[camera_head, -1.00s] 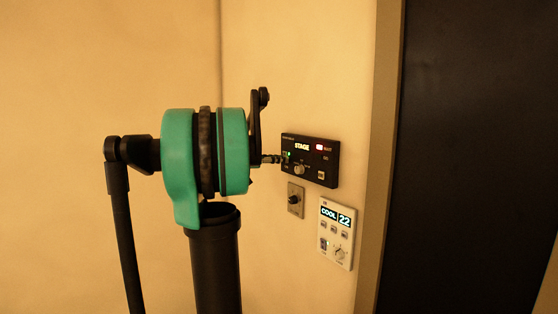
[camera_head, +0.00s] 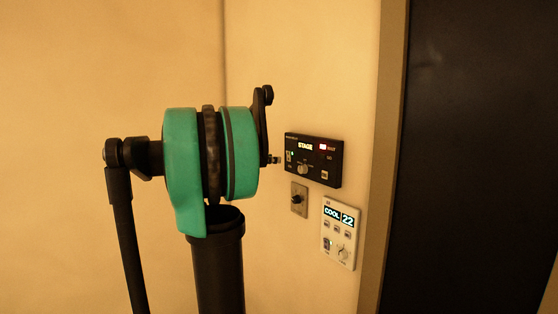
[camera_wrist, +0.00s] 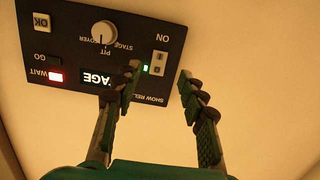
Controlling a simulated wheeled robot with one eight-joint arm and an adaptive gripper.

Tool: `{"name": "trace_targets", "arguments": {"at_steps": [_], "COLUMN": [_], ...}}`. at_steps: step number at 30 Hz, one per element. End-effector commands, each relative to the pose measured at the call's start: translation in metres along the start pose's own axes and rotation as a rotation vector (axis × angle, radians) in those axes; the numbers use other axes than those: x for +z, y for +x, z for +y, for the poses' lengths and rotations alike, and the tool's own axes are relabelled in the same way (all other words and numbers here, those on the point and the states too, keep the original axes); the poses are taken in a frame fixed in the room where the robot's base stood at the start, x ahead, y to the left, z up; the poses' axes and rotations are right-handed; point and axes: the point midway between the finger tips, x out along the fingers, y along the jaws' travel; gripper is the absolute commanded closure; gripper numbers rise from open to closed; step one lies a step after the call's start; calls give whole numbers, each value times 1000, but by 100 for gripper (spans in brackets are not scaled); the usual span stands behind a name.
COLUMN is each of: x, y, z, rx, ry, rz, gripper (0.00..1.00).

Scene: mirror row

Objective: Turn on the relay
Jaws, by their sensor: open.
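The show relay is a black panel (camera_head: 313,160) on the wall, upside down in the wrist view (camera_wrist: 120,20). Its display reads STAGE (camera_head: 305,146); a red light (camera_wrist: 56,77) glows beside WAIT. A pale rocker switch (camera_wrist: 159,63) marked ON has a lit green lamp (camera_wrist: 145,68) beside it. A white knob (camera_wrist: 103,33) and an OK button (camera_wrist: 42,21) are on the panel. My gripper (camera_wrist: 159,72) is open and empty, its fingertips on either side of the switch in the picture. In the head view my gripper (camera_head: 276,160) is left of the panel, apparently just off it.
Below the relay are a small plate with a dark knob (camera_head: 298,199) and a white thermostat (camera_head: 339,233) reading COOL 22. A door frame (camera_head: 385,160) and a dark door or panel (camera_head: 470,160) stand to the right. The wall at left is bare.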

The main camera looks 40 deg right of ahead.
Motion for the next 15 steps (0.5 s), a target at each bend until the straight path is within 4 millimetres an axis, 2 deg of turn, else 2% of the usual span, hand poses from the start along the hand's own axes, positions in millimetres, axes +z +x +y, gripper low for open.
{"name": "trace_targets", "arguments": {"at_steps": [1, 6, 9, 15], "x": [0, 0, 0, 0], "y": [-12, -41, -53, -62], "z": [-1, -1, 0, 0], "rx": [-3, -2, -2, 0], "ry": [0, 0, 1, 1], "rz": [0, 0, 0, 0], "gripper": [59, 59, 59, 59]}}
